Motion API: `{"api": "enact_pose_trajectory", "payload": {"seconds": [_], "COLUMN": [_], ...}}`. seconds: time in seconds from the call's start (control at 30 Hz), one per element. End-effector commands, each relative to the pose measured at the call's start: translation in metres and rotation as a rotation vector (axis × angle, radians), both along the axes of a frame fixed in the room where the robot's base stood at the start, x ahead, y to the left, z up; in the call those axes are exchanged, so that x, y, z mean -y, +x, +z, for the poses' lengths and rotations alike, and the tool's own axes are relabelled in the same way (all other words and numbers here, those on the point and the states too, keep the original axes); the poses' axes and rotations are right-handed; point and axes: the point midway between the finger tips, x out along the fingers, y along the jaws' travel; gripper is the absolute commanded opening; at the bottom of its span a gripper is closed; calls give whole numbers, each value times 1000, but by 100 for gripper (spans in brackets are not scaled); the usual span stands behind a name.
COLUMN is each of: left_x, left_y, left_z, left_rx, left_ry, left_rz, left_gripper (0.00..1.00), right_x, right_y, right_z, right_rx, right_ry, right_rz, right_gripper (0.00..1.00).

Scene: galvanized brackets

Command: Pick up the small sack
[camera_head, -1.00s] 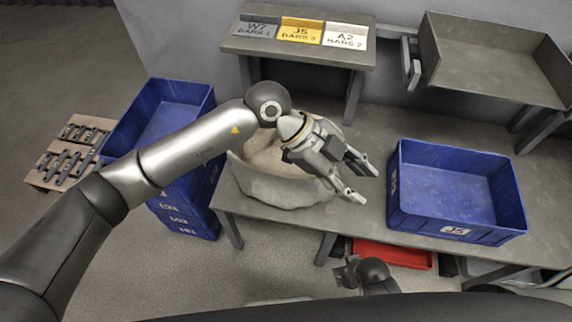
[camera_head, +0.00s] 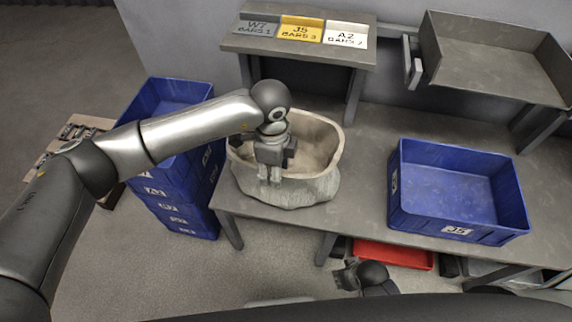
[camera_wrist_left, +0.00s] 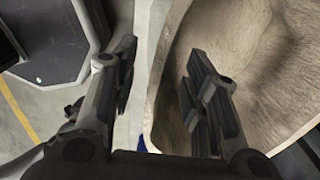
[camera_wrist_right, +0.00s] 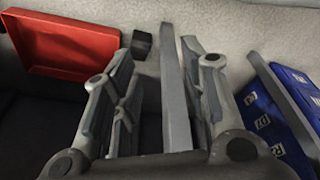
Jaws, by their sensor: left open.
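The small sack (camera_head: 305,190) is pale, with a wide open top, and stands upright at the left end of the workbench. My left gripper (camera_head: 270,178) points down at the sack's near left rim. In the left wrist view its fingers (camera_wrist_left: 162,65) are apart. The sack's rim and wall (camera_wrist_left: 166,100) lie between them, one finger on the inner side and one outside. I cannot tell whether either finger touches it. My right gripper (camera_head: 346,274) is low in front of the bench, and its fingers (camera_wrist_right: 160,85) are apart with nothing held.
A blue bin (camera_head: 455,232) stands on the workbench (camera_head: 362,190) right of the sack. Stacked blue crates (camera_head: 180,215) stand on the floor to the left. A labelled shelf (camera_head: 290,46) is behind the sack. A red tray (camera_head: 400,256) is under the bench.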

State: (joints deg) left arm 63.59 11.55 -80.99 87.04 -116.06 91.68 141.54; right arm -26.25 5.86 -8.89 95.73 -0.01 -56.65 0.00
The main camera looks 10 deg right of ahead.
Motion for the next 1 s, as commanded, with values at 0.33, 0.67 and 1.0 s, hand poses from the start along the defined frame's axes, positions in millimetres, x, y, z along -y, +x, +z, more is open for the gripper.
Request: {"api": "enact_pose_trajectory", "payload": {"seconds": [0.33, 0.67, 1.0], "left_x": [-1, -1, -1], "left_y": [-5, -5, -5], "left_z": [-46, -46, -46], "left_rx": [-1, -1, -1], "left_ry": [2, 0, -1], "left_rz": [0, -1, -2], "left_gripper": [42, 27, 0], "right_x": [0, -1, -1], "right_y": [8, 7, 7], "right_z": [19, 19, 19], "right_rx": [12, 11, 11], "right_ry": [1, 1, 1], "right_rz": [-2, -2, -2], "right_gripper": [40, 40, 40]}}
